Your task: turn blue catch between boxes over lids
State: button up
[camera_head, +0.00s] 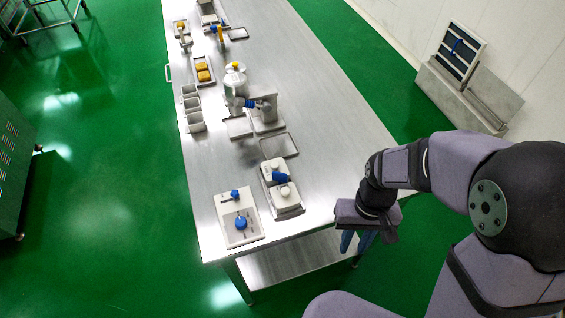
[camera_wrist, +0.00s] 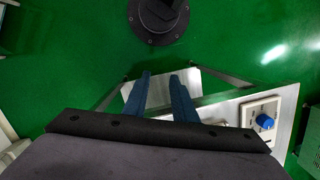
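The blue catch (camera_head: 281,177) sits between two small white boxes, the farther box (camera_head: 273,166) and the nearer box (camera_head: 287,197), near the front end of the steel table. Each box has a lid with a knob on top. The catch seems to lie across the gap at the lids; its exact angle is too small to tell. My gripper (camera_head: 358,243) is off the table's right front edge, pointing down, right of and nearer than the boxes. In the wrist view its two blue fingers (camera_wrist: 161,95) are apart with nothing between them.
A white panel with blue knobs (camera_head: 238,217) lies left of the boxes. A shallow tray (camera_head: 278,145), a steel machine with a blue handle (camera_head: 250,103) and white bins (camera_head: 193,108) stand farther back. The table's right side (camera_head: 335,130) is clear.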

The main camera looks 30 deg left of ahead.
jog(key=w+a+n+y, duration=0.15)
jog(key=w+a, duration=0.35)
jog(key=a, duration=0.6)
jog(key=n+t+y, duration=0.1)
jog(key=n+y, duration=0.2)
jog(key=n, duration=1.1)
send_near(282, 173)
jog(key=shift+s+a+f, duration=0.15)
jog(key=shift+a+f, duration=0.2)
jog(key=shift+f, duration=0.05)
jog(key=shift+f, duration=0.1)
jog(key=shift+p+x, duration=1.45)
jog(key=shift+x, duration=2.15)
jog(key=shift+a, duration=0.1)
grip_shut()
